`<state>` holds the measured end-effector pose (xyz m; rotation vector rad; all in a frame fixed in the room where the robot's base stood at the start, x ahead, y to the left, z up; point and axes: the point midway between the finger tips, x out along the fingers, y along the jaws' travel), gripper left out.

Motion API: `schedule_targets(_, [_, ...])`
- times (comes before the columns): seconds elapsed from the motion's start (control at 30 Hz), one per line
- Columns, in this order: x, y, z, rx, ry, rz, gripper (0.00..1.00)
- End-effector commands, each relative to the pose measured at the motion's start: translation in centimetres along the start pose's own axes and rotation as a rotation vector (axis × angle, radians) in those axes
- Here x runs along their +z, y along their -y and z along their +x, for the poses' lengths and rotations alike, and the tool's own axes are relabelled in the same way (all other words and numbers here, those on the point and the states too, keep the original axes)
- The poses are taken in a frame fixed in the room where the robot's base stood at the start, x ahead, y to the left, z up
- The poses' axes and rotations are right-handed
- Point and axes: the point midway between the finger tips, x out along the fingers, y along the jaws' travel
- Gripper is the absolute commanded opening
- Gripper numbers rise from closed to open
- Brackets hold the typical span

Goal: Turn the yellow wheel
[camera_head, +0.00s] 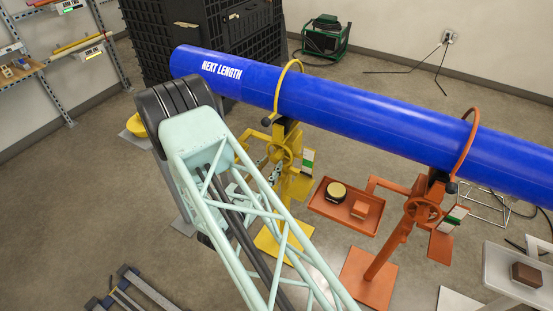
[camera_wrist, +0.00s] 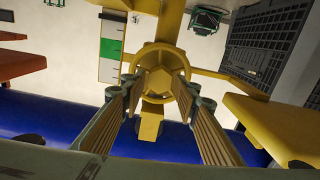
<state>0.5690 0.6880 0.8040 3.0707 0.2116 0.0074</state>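The yellow wheel (camera_head: 280,154) sits on a yellow pipe stand (camera_head: 298,185) below the blue pipe, partly hidden by my arm. In the wrist view the wheel (camera_wrist: 164,74) is a yellow ring around a hub, straight ahead in the picture's middle. My gripper (camera_wrist: 160,88) is open, its two ribbed fingers spread apart with their tips at the left and right sides of the ring. I cannot tell whether they touch it. In the head view my arm hides most of the gripper.
The blue pipe (camera_head: 360,106) lies across the stands, close by in the wrist view (camera_wrist: 50,120). An orange stand (camera_head: 405,225) with a tray (camera_head: 335,218) is to the right. A black crate (camera_head: 200,35) stands behind. Open floor (camera_head: 80,190) is at left.

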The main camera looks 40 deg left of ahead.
Motion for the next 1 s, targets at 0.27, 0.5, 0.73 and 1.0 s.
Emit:
schedule_targets(0.27, [0.1,-0.1,3.1,0.002,0.001,0.001,0.28])
schedule_targets(0.5, [0.0,0.0,4.5,0.0,0.0,0.001,0.28])
schedule_targets(0.73, [0.0,0.0,4.8,0.0,0.0,0.0,0.28])
schedule_targets(1.0, [0.0,0.0,4.7,0.0,0.0,0.0,0.18])
